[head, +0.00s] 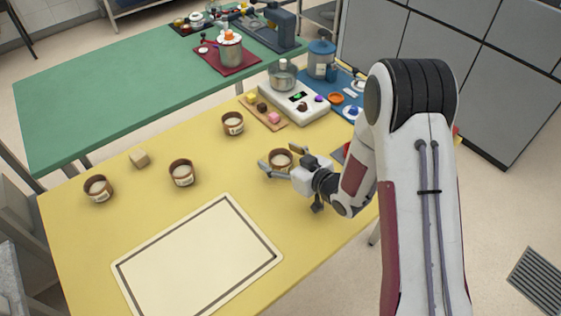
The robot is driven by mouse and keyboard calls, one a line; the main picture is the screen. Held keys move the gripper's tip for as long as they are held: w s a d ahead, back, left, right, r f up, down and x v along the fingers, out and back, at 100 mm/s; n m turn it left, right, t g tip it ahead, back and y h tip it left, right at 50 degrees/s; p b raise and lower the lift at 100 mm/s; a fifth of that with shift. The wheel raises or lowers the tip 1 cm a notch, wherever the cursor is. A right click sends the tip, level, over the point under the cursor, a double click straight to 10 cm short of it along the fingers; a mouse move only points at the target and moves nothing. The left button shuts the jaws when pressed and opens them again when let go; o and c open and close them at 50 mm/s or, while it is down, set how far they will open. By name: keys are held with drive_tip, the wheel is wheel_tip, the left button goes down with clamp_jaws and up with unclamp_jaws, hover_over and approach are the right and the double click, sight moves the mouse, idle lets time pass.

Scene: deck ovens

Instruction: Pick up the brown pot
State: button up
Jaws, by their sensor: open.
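Several similar brown pots with pale contents stand upright on the yellow table (85,250). One brown pot (281,161) is at my gripper (284,158), which is open with a finger on either side of it. I cannot tell whether the fingers touch this pot. Another brown pot (233,125) stands farther back to the left, one (181,175) is at the middle left, and one (98,190) is near the left edge. The pots at the left and middle have pale labels on their fronts.
A cream mat with a dark border (128,268) lies at the front of the table. A white scale (300,112) and a wooden board (275,126) with small pieces stand behind my gripper. A green table (110,105) is beyond.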

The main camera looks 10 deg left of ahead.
sight(281, 156)
idle(0.3)
drive_tip(key=c, duration=1.4)
drive_tip(key=shift+r, duration=0.15)
drive_tip(key=shift+r, duration=4.9)
